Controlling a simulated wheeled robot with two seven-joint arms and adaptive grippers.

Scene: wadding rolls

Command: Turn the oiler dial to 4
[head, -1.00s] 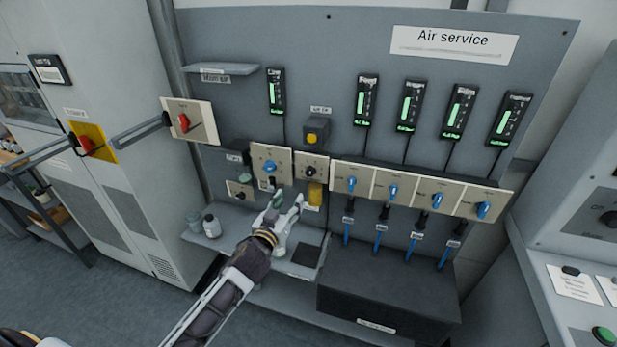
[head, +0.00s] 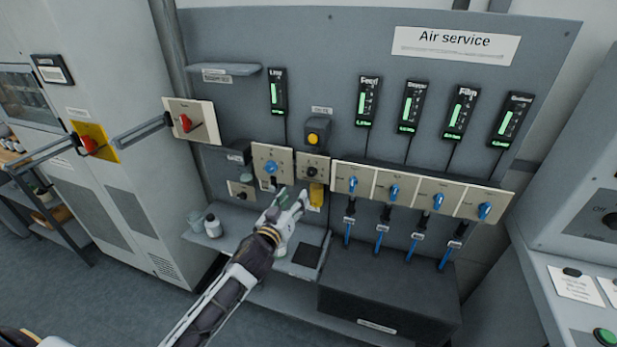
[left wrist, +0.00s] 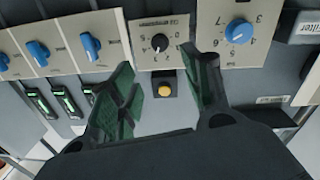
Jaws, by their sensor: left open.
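A small black dial (head: 312,171) with a ring of numbers sits on a beige plate above a yellow bowl (head: 316,194). I take it for the oiler dial; its label is too small to read. In the left wrist view, which is upside down, this dial (left wrist: 160,42) shows between my fingertips, and its exact setting is unclear. My left gripper (head: 291,193) is open and empty, just below and left of the dial in the head view. Its green-padded fingers (left wrist: 158,62) appear apart from the dial. My right gripper is not in view.
A larger plate with a blue numbered knob (head: 271,167) adjoins on the left. A row of blue valve handles (head: 395,191) lies to the right. A yellow button (head: 313,138) sits above. A shelf (head: 228,243) with small jars (head: 212,226) runs below.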

